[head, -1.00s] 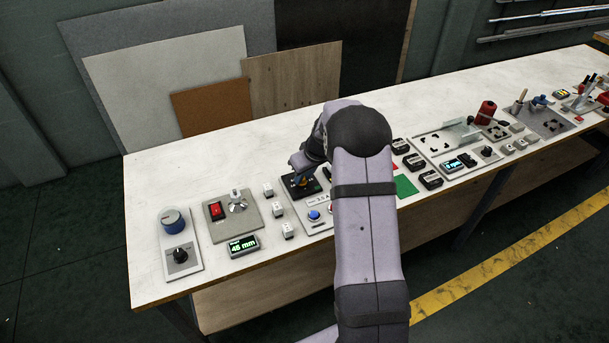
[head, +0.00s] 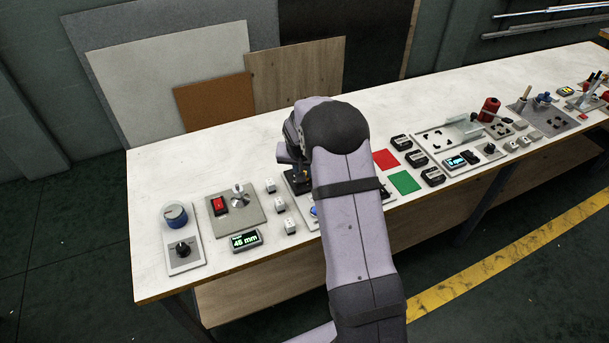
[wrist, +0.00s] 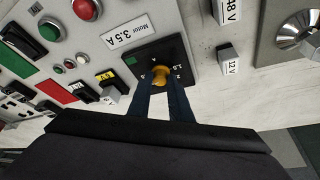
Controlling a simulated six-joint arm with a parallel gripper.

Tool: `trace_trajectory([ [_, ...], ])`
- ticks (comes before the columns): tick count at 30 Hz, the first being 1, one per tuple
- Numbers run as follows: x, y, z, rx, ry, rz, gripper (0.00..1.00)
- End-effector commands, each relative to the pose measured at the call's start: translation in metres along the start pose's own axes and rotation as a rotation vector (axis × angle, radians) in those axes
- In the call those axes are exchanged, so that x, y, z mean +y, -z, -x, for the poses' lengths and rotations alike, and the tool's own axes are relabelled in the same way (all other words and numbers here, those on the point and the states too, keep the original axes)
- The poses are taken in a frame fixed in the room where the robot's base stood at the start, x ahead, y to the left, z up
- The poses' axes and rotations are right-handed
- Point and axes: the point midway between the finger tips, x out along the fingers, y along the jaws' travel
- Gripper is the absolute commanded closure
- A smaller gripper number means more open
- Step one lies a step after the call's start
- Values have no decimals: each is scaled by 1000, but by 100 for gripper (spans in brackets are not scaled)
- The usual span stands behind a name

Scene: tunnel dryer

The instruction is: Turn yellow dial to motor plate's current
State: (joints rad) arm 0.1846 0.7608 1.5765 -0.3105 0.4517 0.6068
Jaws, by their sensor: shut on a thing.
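The yellow dial (wrist: 161,75) sits on a black square scale plate (wrist: 181,49) in the wrist view. My gripper (wrist: 162,84) is shut on the dial, with one dark blue finger on each side of it. Some small white scale marks show around the dial, but most are too small to read surely, and the fingers hide the near part. The white motor plate (wrist: 127,33) beside the scale reads "Motor 3.5 A".
In the wrist view, red and green push buttons (wrist: 84,9) lie near the dial, and a small 12V block (wrist: 228,62) stands beside the panel. In the head view, a display reading 46 mm (head: 245,240) and a blue knob (head: 175,215) lie to the left.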

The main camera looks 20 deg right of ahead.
Motion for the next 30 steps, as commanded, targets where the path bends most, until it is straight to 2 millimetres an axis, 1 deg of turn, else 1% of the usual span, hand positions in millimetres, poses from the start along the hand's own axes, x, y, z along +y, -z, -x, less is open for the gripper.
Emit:
trace_trajectory([
  [1,-2,-2,-5,3,-10,-26,100],
  [12,-4,-1,-3,1,-83,-205,100],
  [18,-3,0,-1,-2,-98,-241,100],
  [30,-3,0,0,-3,-100,-247,100],
])
